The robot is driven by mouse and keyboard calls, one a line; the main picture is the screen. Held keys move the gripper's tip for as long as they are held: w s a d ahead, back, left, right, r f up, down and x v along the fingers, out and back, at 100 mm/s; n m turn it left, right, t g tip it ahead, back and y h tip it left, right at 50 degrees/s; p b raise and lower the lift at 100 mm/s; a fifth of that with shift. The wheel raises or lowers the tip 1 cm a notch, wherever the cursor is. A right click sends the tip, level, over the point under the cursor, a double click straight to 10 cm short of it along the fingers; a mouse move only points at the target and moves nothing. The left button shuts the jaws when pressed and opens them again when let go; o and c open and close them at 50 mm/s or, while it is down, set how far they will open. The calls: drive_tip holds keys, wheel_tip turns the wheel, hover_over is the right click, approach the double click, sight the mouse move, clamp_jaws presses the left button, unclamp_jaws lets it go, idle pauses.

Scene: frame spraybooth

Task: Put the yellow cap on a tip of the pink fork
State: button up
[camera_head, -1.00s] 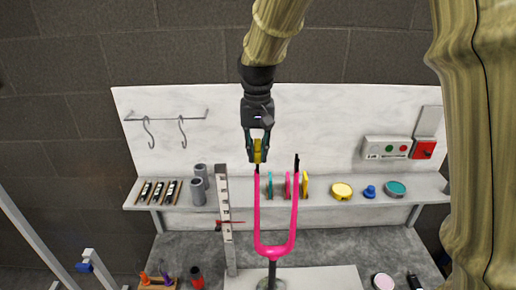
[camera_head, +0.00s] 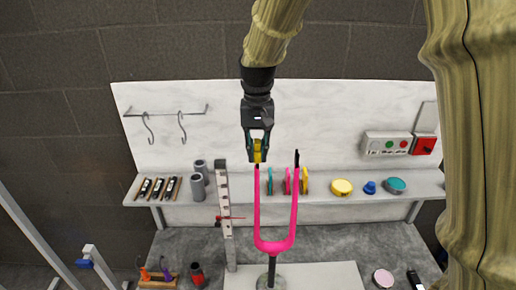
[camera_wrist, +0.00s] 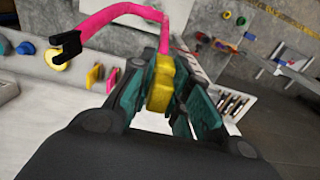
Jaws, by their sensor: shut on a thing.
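The pink fork (camera_head: 258,225) stands upright on a dark stem, its two tines pointing up. Its right tine ends in a bare black tip (camera_head: 297,158). My gripper (camera_head: 257,152) is right above the left tine and shut on the yellow cap (camera_head: 257,150). The cap also shows between the teal fingers in the wrist view (camera_wrist: 160,84). The cap's lower end is at or just over the left tip; whether it is around the tip or only above it I cannot tell. In the wrist view the fork (camera_wrist: 135,12) curves away to its black tip at the left.
A shelf (camera_head: 325,185) behind the fork holds yellow, blue and teal lids, upright coloured discs and grey tubes (camera_head: 198,186). A notched upright post (camera_head: 226,215) with a red pointer stands close left of the fork. A control box (camera_head: 388,146) is at the right.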

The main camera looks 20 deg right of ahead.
drive_tip(key=shift+f, duration=0.4)
drive_tip(key=o, duration=0.8)
